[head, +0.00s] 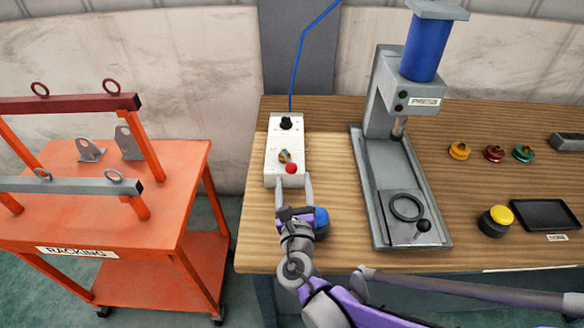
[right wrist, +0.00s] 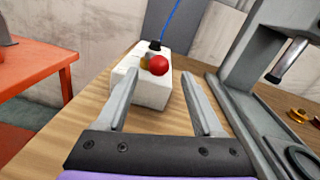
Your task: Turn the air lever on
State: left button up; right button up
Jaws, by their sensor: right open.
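The air unit is a white box (head: 273,152) on the left part of the wooden table, with a blue hose rising from a black fitting at its far end. The air lever, with a red knob (head: 291,168), is at the near right of the box top, by a brass fitting (head: 285,156). The red knob (right wrist: 158,65) also shows in the right wrist view. My right gripper (head: 294,182) is open and empty at the near end of the box. In the right wrist view its fingers (right wrist: 166,82) point toward the box, apart from the knob. My left gripper is out of view.
A blue button (head: 321,219) stands close to the right of my right gripper. The press (head: 390,195) stands to the right, with a blue cylinder. An orange racking cart (head: 185,165) is on the left. A yellow button (head: 501,216) and dark tray lie further right.

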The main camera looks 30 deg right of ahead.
jog(key=shift+v, duration=1.25)
